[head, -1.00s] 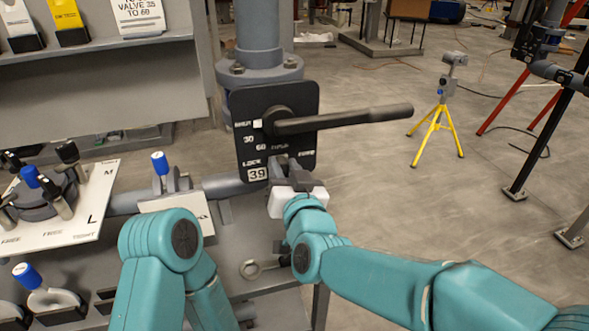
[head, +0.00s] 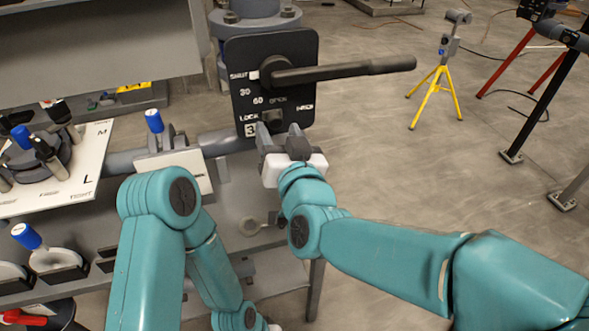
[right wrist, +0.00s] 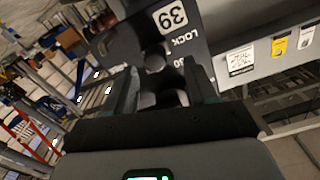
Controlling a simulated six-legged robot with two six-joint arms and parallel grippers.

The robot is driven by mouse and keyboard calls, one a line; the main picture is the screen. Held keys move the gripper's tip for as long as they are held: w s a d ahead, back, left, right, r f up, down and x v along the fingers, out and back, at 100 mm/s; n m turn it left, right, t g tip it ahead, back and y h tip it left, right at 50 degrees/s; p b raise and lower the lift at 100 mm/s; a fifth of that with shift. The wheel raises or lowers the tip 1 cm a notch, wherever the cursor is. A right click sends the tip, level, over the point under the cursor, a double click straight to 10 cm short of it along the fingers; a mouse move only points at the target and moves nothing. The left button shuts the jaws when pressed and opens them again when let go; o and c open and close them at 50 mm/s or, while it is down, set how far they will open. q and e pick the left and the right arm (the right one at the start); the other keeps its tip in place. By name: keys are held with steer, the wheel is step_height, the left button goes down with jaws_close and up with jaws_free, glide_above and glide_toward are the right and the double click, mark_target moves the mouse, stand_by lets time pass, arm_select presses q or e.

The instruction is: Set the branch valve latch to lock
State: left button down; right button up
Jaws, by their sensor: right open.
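The branch valve's black plate (head: 240,75) stands upright in the head view, with markings for SHUT, 30, 60 and OPEN. A small dark latch knob (head: 272,116) sits low on it, between the LOCK mark and a blurred mark at right. Which mark it points to, I cannot tell. In the right wrist view the knob (right wrist: 155,60) lies just beyond and between my fingertips. My right gripper (head: 279,132) is open and empty, just in front of and below the knob; it also shows in the right wrist view (right wrist: 160,82).
A long black valve handle (head: 345,71) sticks out to the right above the latch. A white board (head: 85,170) with blue-tipped levers stands at left. A horizontal grey pipe (head: 220,142) runs behind my grippers' level. A yellow tripod (head: 437,95) stands on the open floor at right.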

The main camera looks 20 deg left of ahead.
steer(key=b+v, duration=0.1)
steer(key=v, duration=1.2)
steer(key=shift+b, duration=0.35)
steer(key=shift+w+d, duration=0.1)
steer(key=shift+d, duration=0.05)
